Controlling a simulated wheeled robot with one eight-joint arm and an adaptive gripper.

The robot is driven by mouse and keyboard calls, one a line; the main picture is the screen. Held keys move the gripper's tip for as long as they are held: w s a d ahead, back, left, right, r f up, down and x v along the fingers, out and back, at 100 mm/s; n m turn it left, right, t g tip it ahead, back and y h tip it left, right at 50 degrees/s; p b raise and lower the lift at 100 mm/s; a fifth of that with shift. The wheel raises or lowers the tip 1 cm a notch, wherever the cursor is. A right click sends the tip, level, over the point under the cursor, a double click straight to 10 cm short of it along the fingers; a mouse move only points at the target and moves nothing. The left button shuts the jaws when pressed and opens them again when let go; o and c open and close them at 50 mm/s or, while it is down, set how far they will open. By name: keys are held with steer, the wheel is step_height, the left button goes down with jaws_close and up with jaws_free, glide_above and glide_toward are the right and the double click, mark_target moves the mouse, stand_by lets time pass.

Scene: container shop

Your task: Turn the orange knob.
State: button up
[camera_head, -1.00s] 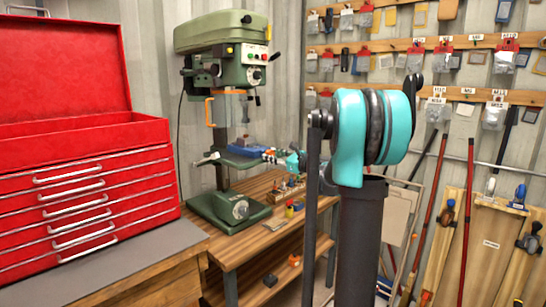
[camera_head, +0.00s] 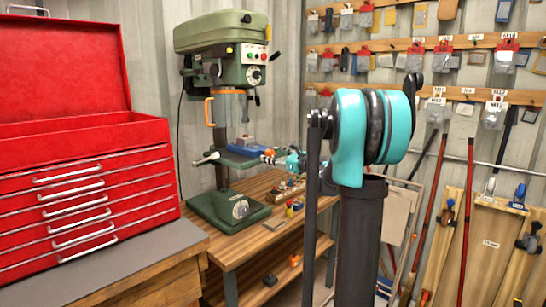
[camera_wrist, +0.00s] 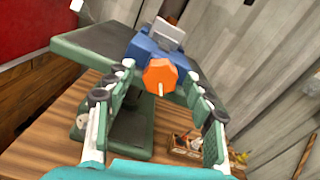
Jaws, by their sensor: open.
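The orange knob (camera_wrist: 160,76) is on the front of a blue vise (camera_wrist: 150,50) on the drill press table. In the wrist view it is eight-sided with a pale pin at its centre. My gripper (camera_wrist: 164,84) is open, with its two green-padded fingers to the left and right of the knob. I cannot tell whether a finger touches it. In the head view the knob (camera_head: 268,156) shows as a small orange spot beside the blue vise (camera_head: 243,142), with my gripper (camera_head: 275,158) close to it.
The green drill press (camera_head: 222,50) stands on a wooden bench (camera_head: 262,190). A small rack of tools (camera_wrist: 186,146) lies on the bench, below and right of the knob. A red tool chest (camera_head: 90,195) stands at left. Tools hang on the wall at right.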

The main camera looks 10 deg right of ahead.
steer(key=v, duration=1.2)
steer(key=s+a+f+n+g+h, duration=0.2)
steer(key=s+a+f+n+g, duration=0.2)
steer(key=s+a+f+n, duration=0.45)
steer(key=s+a+f+n+g+h, duration=0.2)
steer(key=s+a+f+n+g, duration=0.25)
steer(key=s+f, duration=0.55)
steer(key=s+d+f+n+g+h, duration=0.1)
steer(key=s+d+f+n+h, duration=0.2)
steer(key=s+f+n, duration=0.3)
steer(key=s+d+f+n+g+h, duration=0.1)
steer(key=s+d+f+n+h, duration=0.1)
steer(key=s+f+n, duration=0.5)
steer(key=shift+s+d+f+h, duration=0.4)
steer(key=shift+f+h, duration=0.3)
steer(key=shift+h, duration=0.1)
steer(key=shift+w, duration=0.1)
